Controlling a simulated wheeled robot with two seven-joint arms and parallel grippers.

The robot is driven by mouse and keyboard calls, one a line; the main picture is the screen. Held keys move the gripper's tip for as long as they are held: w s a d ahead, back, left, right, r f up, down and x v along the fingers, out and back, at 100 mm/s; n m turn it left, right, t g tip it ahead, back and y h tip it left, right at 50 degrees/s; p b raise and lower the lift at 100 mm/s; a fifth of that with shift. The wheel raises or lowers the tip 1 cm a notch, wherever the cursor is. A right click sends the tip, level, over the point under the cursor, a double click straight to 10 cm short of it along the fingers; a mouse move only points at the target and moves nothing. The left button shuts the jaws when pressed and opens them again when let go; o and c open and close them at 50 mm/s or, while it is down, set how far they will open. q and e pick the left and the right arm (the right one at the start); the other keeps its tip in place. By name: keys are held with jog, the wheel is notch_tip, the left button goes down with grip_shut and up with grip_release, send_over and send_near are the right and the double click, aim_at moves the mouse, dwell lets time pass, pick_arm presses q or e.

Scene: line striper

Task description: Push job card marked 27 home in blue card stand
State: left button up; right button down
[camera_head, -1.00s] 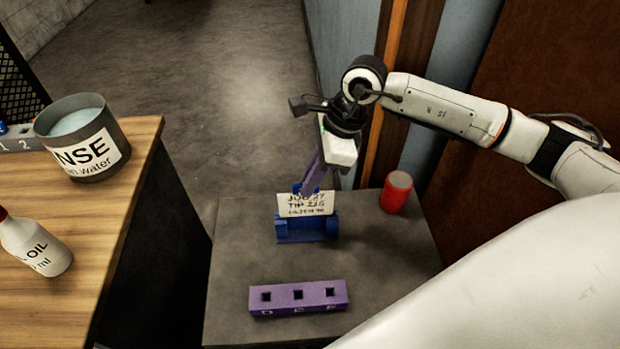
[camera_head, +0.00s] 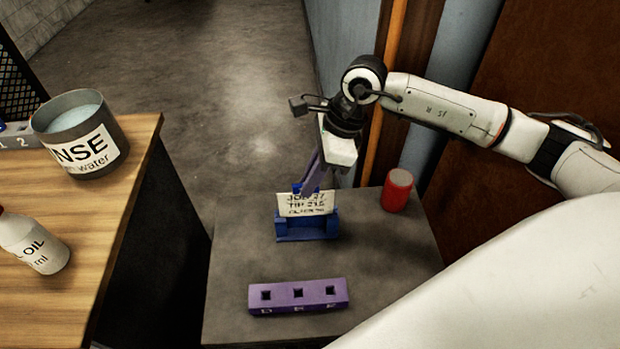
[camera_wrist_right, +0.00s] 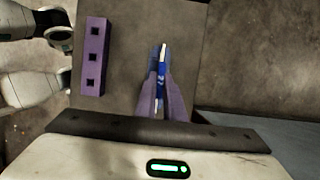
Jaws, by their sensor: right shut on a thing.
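The white job card (camera_head: 304,204) with dark lettering reading JOB 27 stands upright in the blue card stand (camera_head: 306,232) on the grey table. My right gripper (camera_head: 311,187) is at the card's top edge, with its purple fingers pointing down. In the right wrist view the fingers (camera_wrist_right: 161,104) are closed on a narrow blue piece, with the white card edge (camera_wrist_right: 163,52) beyond it. The card's lower edge is hidden by the stand's front. My left gripper is not in view.
A purple block with three square holes (camera_head: 298,296) lies nearer on the grey table (camera_head: 228,285). A red cylinder (camera_head: 397,190) stands right of the stand. At left, a wooden bench (camera_head: 118,215) holds a rinse pot (camera_head: 80,132) and an oil bottle (camera_head: 34,243).

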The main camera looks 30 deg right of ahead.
jog(key=shift+f+b, duration=1.45)
jog(key=shift+f, duration=0.05)
dwell(0.3)
jog(key=shift+f+b, duration=1.35)
jog(key=shift+f, duration=0.1)
jog(key=c, duration=1.5)
grip_release()
jog(key=shift+o, duration=0.2)
jog(key=shift+r, duration=0.15)
jog(key=shift+p+v, duration=1.9)
jog(key=shift+v, duration=1.3)
jog(key=shift+r, duration=0.15)
jog(key=shift+d, duration=0.1)
jog(key=shift+w, duration=0.1)
